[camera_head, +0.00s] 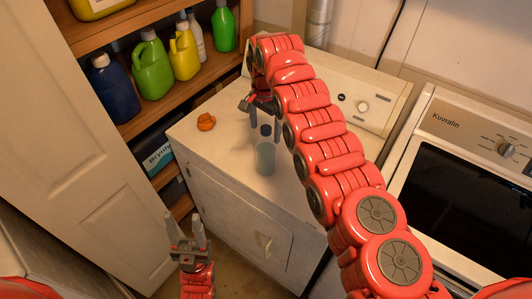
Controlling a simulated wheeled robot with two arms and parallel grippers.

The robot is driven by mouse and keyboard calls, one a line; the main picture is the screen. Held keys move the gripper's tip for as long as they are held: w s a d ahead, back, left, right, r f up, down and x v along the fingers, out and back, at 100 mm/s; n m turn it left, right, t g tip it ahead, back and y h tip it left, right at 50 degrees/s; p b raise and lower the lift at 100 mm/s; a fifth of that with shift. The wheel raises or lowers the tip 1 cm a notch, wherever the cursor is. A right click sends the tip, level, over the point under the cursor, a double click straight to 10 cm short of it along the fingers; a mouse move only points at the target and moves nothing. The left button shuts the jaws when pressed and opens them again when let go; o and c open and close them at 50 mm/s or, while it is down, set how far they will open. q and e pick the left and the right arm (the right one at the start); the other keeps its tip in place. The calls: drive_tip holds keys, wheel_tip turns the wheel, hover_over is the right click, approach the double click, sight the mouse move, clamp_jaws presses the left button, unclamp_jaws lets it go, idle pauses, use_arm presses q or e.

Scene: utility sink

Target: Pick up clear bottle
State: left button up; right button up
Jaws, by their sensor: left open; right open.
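The clear bottle (265,158) stands upright on top of the white washing machine, near its front edge. It has a dark cap and a see-through, faintly bluish body. My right gripper (264,132) is open and points down at the bottle's top, with its fingers on either side of the cap. Whether the fingers touch the bottle cannot be told. My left gripper (186,222) is open and empty, low in front of the machine and pointing up.
An orange object (206,121) lies on the machine (215,150) left of the bottle. Wooden shelves at the left hold a green jug (150,68), a yellow jug (184,53), a dark blue bottle (114,90) and others. A second appliance (465,190) stands at the right.

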sight(266, 141)
drive_tip(key=shift+f, duration=0.2)
drive_tip(key=shift+f+p, duration=0.2)
drive_tip(key=shift+p, duration=0.3)
drive_tip(key=f+p, duration=0.1)
drive_tip(key=p, duration=0.1)
drive_tip(key=shift+s+d+f+p, duration=0.15)
drive_tip(key=shift+s+f+p, duration=0.05)
drive_tip(key=shift+f+p, duration=0.15)
wheel_tip(266, 141, down, 2)
drive_tip(key=shift+w+f, duration=0.1)
drive_tip(key=shift+f, duration=0.4)
clamp_jaws()
